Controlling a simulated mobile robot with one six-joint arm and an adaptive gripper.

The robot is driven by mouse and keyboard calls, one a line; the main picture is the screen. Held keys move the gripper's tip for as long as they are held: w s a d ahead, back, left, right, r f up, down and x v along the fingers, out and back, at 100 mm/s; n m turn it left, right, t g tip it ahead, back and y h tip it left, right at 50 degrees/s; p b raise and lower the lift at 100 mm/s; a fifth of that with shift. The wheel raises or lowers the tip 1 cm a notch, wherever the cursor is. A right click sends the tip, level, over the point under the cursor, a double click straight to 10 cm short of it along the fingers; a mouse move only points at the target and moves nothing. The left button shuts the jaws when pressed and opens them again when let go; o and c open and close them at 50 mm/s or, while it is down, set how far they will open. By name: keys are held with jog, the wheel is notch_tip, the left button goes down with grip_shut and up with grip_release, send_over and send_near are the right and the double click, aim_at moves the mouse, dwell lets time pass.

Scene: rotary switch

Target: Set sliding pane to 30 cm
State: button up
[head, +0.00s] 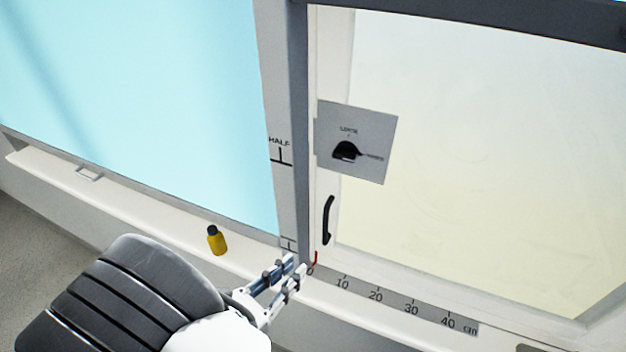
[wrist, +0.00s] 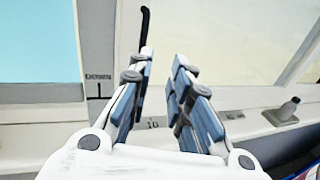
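The sliding pane (head: 470,140) is a pale yellowish panel in a white frame on the right. Its black vertical handle (head: 328,220) stands on the left stile; it also shows in the wrist view (wrist: 145,28). A red pointer (head: 315,258) at the pane's lower left corner stands close to the 0 of the cm scale (head: 395,304), which runs right past 40. My gripper (head: 295,262) is below and left of the handle, near the scale's 0 end, apart from the handle. In the wrist view its fingers (wrist: 160,85) are spread with nothing between them.
A grey plate (head: 365,172) with a black rotary knob (head: 346,152) sits above the handle. A yellow bottle (head: 216,240) with a dark cap stands on the sill at left. A dark vertical post (head: 300,120) separates the blue pane from the sliding pane. A grey knob-like fitting (wrist: 285,111) is at right.

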aim_at(324, 222)
jog(key=shift+n+t+y, duration=0.6)
jog(key=shift+n, duration=0.1)
jog(key=x, duration=0.5)
jog(key=a+x, duration=0.1)
jog(key=x, duration=0.4)
jog(key=w+b+x, duration=0.1)
jog(key=x, duration=0.5)
jog(key=shift+a+f, duration=0.2)
grip_shut()
